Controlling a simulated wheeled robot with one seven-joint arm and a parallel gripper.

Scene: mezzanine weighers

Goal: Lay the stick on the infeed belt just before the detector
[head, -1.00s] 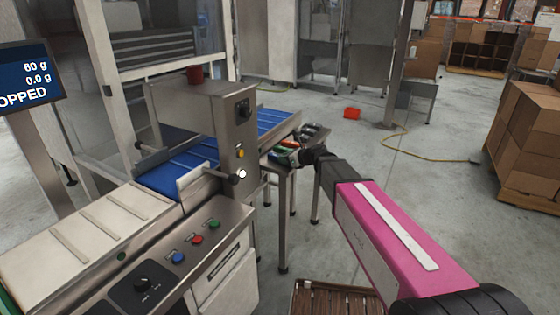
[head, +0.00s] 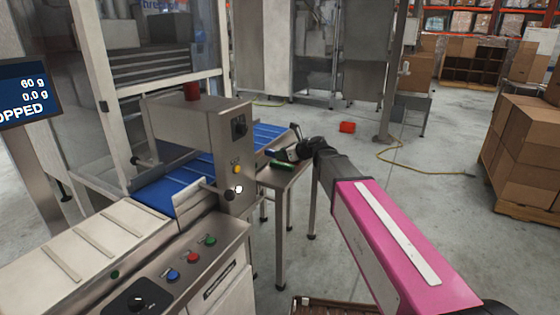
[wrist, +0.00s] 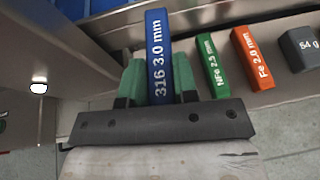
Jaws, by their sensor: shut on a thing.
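My gripper (wrist: 159,88) is shut on a blue stick marked "316 3.0 mm" (wrist: 156,45), its green pads on both sides of it. In the head view my gripper (head: 292,149) is over the small steel side table (head: 277,177), to the right of the detector. The detector (head: 205,128) is a grey metal housing over a blue belt (head: 165,190). More blue belt (head: 268,134) shows behind it. A control post hides part of the belt. I cannot tell from the picture which stretch is the infeed.
On the side table lie a green stick (wrist: 212,65), an orange stick (wrist: 252,58) and a grey "54 g" block (wrist: 300,48). A red cup-shaped part (head: 192,92) tops the detector. A button panel (head: 180,265) is in front.

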